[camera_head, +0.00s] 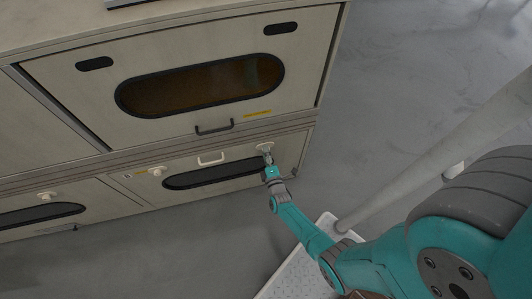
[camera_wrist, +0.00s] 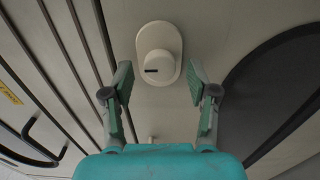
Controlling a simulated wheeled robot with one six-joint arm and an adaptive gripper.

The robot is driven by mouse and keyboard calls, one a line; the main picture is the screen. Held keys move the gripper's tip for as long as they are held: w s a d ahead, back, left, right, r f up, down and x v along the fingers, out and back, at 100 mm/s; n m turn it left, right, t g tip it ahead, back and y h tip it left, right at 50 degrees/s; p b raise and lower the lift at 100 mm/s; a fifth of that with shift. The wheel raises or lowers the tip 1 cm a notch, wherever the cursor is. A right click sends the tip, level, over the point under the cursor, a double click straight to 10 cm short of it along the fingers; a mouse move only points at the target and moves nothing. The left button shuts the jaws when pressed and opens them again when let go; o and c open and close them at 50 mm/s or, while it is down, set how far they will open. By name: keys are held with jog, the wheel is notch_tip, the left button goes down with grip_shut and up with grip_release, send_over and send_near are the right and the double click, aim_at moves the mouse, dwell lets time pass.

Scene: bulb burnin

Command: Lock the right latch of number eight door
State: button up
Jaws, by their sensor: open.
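The right latch (camera_wrist: 159,54) of the lower right door is a round cream knob on an oval plate, with a dark mark on its face in the wrist view. In the head view this latch (camera_head: 265,147) sits at the door's upper right, partly behind my gripper (camera_head: 268,160). In the wrist view my gripper (camera_wrist: 160,95) is open, its fingers on either side below the knob, with nothing between them. The lower door (camera_head: 225,170) has a dark oval window, a white handle and a left latch (camera_head: 157,171). I cannot read a door number.
The larger door above has an amber oval window (camera_head: 200,85) and a dark handle (camera_head: 214,129). Another lower door with a latch (camera_head: 46,195) lies to the left. Grey floor (camera_head: 410,80) is open right of the cabinet. A dark handle (camera_wrist: 40,140) shows at left in the wrist view.

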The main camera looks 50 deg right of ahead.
jog(key=v, duration=1.1)
jog(key=shift+s+a, duration=0.25)
jog(key=shift+a, duration=0.05)
jog(key=s+a+r+m+t+y, duration=0.1)
jog(key=s+a+r+m+y, duration=0.2)
jog(key=s+a+r, duration=0.3)
jog(key=s+a+r+m+y, duration=0.2)
jog(key=s+a+r+y, duration=0.2)
jog(key=s+r, duration=0.45)
jog(key=s+a+r+m+y, duration=0.1)
jog(key=s+a+r+m, duration=0.1)
jog(key=r, duration=0.9)
jog(key=s+a+r+m+g+y, duration=0.1)
jog(key=s+r+m, duration=0.3)
jog(key=r, duration=0.6)
jog(key=shift+s+a+r+y, duration=0.4)
jog(key=shift+s+a+y, duration=0.1)
jog(key=shift+s+a, duration=0.3)
